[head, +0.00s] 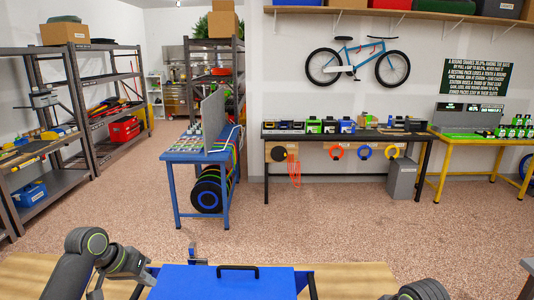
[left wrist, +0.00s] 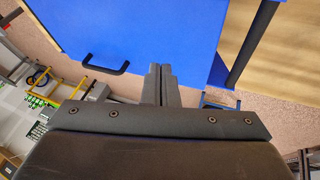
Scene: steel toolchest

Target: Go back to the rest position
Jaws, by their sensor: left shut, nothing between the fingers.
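A blue steel toolchest (head: 215,284) stands at the bottom of the head view on a wooden table top, with a black handle (head: 237,268) at its far edge. Its blue panel also fills the top of the left wrist view (left wrist: 150,25), with the handle (left wrist: 104,65) at its lower left. My left gripper (head: 152,270) is just left of the chest in the head view. Its fingers (left wrist: 160,72) are shut together with nothing between them, close to the chest's edge in the left wrist view. Only part of my right arm shows at the bottom right; its gripper is not visible.
The wooden table (head: 345,283) is bare right of the chest. A small blue and grey fixture (head: 193,256) stands behind the chest's left side. Beyond are open speckled floor (head: 300,222), a blue bench (head: 200,158), a black bench (head: 345,136) and grey shelves (head: 110,80).

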